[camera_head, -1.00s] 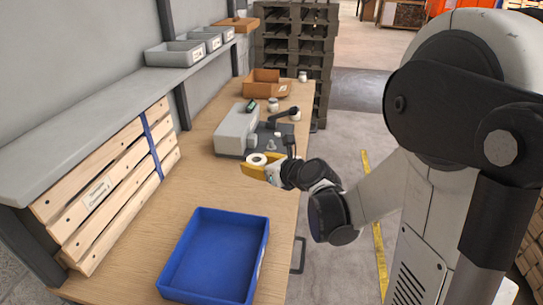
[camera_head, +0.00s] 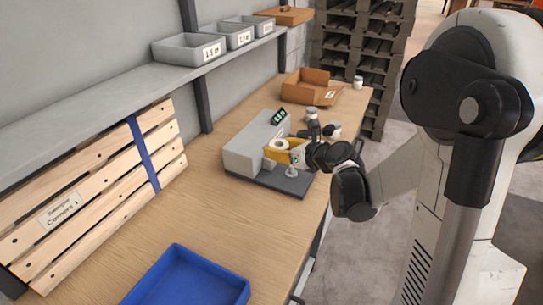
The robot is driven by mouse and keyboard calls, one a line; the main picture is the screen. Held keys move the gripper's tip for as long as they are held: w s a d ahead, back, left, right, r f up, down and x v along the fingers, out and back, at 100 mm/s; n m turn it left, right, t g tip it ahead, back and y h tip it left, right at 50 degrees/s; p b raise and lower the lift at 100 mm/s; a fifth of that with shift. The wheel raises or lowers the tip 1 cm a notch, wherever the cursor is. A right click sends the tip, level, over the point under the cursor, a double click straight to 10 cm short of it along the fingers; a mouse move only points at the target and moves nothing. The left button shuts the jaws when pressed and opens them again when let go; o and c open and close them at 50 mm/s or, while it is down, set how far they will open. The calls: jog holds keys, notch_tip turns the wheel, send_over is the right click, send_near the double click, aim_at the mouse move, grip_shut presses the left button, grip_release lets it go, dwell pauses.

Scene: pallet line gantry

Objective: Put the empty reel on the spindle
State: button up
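A pale ring-shaped reel (camera_head: 282,145) is held between the yellow fingers of my gripper (camera_head: 282,150). The fingers appear closed around it; their exact contact is too small to see. The reel is held flat, its hole facing up, over the grey machine (camera_head: 255,148) with a dark base plate (camera_head: 262,179). A small light-grey peg, seemingly the spindle (camera_head: 291,172), stands on the plate. In the picture it shows just below and right of the reel, and the reel is apart from it. My gripper partly hides the machine's right side.
A blue tray (camera_head: 238,288) lies on the bench (camera_head: 190,215) in front. Small jars (camera_head: 312,113) and an orange-brown box (camera_head: 325,97) stand behind the machine. Grey bins (camera_head: 190,49) sit on the left shelf. The bench between tray and machine is clear.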

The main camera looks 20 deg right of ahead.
jog(key=w+d+f, duration=0.2)
jog(key=w+d+f+b, duration=0.1)
jog(key=w+d+f, duration=0.1)
jog(key=d, duration=0.1)
jog(key=w+d+f, duration=0.2)
jog(key=w+d, duration=0.1)
jog(key=shift+a+f+b, duration=0.1)
jog(key=shift+f+b, duration=1.95)
jog(key=shift+f, duration=2.6)
jog(key=o, duration=1.3)
jog(key=shift+c, duration=0.2)
jog(key=v, duration=1.2)
